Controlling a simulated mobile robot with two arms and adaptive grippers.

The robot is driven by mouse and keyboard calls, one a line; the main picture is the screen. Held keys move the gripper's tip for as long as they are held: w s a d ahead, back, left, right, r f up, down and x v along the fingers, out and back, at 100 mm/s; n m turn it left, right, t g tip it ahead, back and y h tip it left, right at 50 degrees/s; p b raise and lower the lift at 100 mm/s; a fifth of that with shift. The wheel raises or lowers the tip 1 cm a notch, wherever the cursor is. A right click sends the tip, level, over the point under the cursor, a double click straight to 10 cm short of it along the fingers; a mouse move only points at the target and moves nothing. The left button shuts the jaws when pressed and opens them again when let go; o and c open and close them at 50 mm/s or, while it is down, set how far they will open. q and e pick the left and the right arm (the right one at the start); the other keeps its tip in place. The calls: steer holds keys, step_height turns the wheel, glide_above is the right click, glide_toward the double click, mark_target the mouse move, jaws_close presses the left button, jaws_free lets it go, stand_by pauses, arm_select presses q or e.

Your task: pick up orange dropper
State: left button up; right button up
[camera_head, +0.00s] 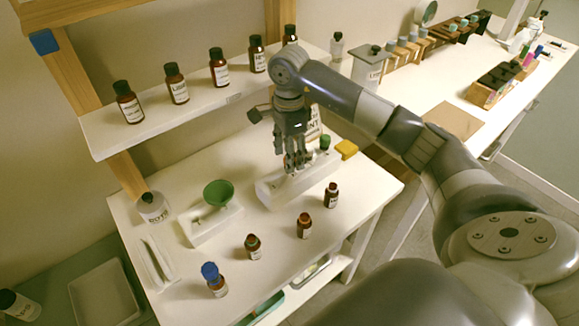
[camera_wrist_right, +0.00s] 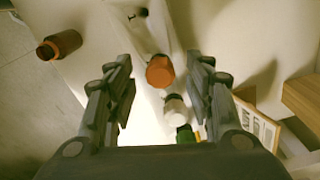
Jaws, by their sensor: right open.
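The orange dropper (camera_wrist_right: 160,71) shows its round orange top in the right wrist view, between and ahead of my right fingers, not touching them. In the head view, my right gripper (camera_head: 296,166) points down over the white rack (camera_head: 305,184) and hides the orange dropper; the green dropper (camera_head: 325,142) shows at the rack's far end. My right gripper is open and empty, as the wrist view (camera_wrist_right: 160,95) shows. My left gripper is in neither view.
Several brown bottles stand on the shelf (camera_head: 210,97) above. A green funnel (camera_head: 218,192) sits left of the rack.

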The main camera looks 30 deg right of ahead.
steer(key=shift+f, duration=1.2)
steer(key=c, duration=0.7)
steer(key=shift+r, duration=0.1)
step_height(320, 180, up, 10)
steer(key=shift+f+b, duration=0.1)
steer(key=shift+b, duration=0.55)
